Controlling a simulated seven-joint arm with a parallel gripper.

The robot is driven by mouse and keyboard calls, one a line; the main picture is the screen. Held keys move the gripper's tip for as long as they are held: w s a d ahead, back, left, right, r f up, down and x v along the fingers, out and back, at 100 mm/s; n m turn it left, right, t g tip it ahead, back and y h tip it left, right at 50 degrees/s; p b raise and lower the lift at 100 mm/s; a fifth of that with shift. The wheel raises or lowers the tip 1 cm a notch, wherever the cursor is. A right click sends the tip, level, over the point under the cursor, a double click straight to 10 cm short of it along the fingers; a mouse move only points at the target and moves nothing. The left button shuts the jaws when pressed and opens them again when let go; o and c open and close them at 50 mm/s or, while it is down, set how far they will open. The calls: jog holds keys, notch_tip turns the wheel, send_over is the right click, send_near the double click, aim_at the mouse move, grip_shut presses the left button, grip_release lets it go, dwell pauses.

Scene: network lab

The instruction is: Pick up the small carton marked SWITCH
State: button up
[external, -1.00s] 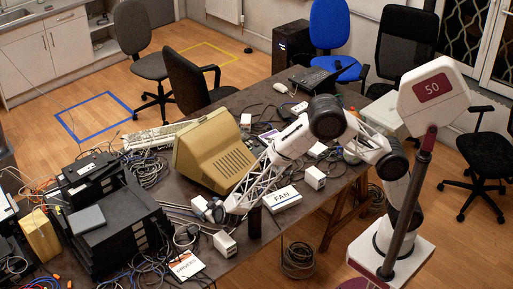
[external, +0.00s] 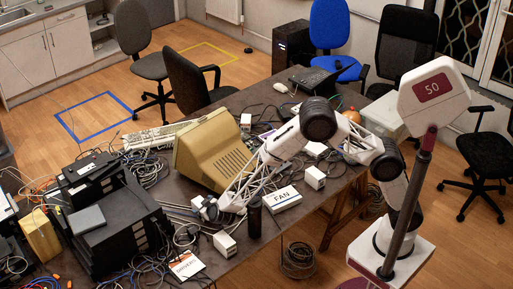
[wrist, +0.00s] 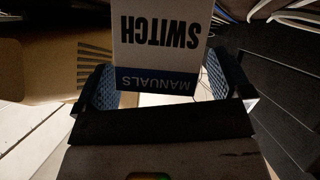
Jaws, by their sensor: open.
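The small white carton marked SWITCH (wrist: 160,35) fills the top middle of the wrist view. Its lettering is upside down, and a dark blue MANUALS band (wrist: 157,82) runs along its near edge. My gripper (wrist: 160,84) is open, with one blue padded finger on each side of the carton. I cannot tell whether either pad touches it. In the external view my gripper (external: 207,209) is low over the table, between the beige monitor and the black equipment. The carton cannot be made out clearly there, among the white shapes at my gripper.
The beige monitor (external: 213,155) stands close behind my gripper. Stacked black equipment (external: 115,227) is to the left. A FAN box (external: 282,198), a dark cylinder (external: 254,217), a small white box (external: 225,243) and a DRIVERS item (external: 187,265) lie nearby. Cables clutter the table.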

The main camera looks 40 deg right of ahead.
jog(key=shift+w+f, duration=0.15)
jog(key=shift+w, duration=0.2)
dwell(0.3)
jog(key=c, duration=1.2)
jog(key=shift+r, duration=0.75)
jog(key=c, duration=0.5)
notch_tip(320, 180, up, 9)
jog(key=shift+f, duration=0.2)
